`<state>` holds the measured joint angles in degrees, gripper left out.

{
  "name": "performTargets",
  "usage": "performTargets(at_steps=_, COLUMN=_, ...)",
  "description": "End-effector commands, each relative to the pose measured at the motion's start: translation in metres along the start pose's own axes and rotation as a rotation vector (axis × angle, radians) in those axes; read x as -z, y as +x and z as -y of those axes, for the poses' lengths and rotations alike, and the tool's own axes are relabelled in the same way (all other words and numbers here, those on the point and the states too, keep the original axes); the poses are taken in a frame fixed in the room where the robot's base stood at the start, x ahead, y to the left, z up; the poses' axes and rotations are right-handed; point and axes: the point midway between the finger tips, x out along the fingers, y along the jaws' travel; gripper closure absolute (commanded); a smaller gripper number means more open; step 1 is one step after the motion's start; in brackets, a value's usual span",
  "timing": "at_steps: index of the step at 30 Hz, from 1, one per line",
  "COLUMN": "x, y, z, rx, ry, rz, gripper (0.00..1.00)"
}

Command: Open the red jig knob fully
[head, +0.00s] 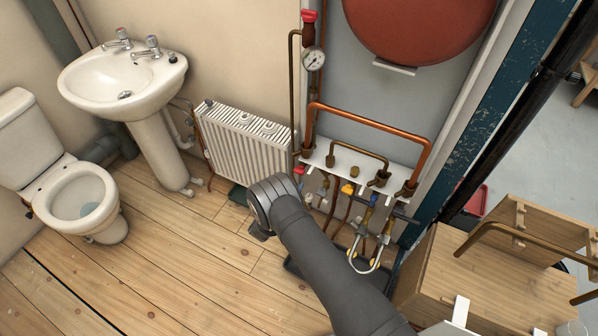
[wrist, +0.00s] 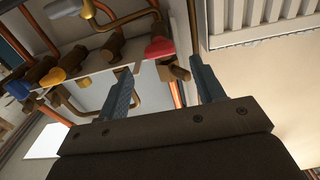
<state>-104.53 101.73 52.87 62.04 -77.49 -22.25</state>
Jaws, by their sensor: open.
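A red knob (wrist: 160,47) on a brass valve body shows in the wrist view, just beyond and between my fingertips. My gripper (wrist: 162,64) is open, with one finger on each side of the knob's line and nothing held. The fingers look apart from the knob; the exact depth is hard to tell. In the head view a small red knob (head: 299,170) sits at the left end of the jig's white plate (head: 333,160), right of my wrist. My fingers are hidden behind my arm there.
Yellow (wrist: 51,76) and blue (wrist: 18,89) knobs sit farther left in the wrist view. A copper pipe (head: 370,113) arches over the jig. The white radiator (head: 245,140) stands close to my wrist. A workbench (head: 470,280) is at the right.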

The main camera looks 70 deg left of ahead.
Motion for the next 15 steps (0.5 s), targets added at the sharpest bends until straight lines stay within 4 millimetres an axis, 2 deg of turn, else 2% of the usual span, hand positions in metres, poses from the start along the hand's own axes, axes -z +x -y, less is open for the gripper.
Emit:
performTargets(at_steps=3, x=-0.001, y=0.027, z=-0.002, rx=-0.003, ry=0.002, rz=-0.001, gripper=0.38)
performTargets(at_steps=7, x=0.000, y=0.050, z=-0.001, rx=-0.002, ry=0.002, rz=-0.001, gripper=0.38)
performTargets(at_steps=15, x=-0.001, y=0.073, z=0.000, rx=0.000, ry=0.000, rz=0.001, gripper=0.38)
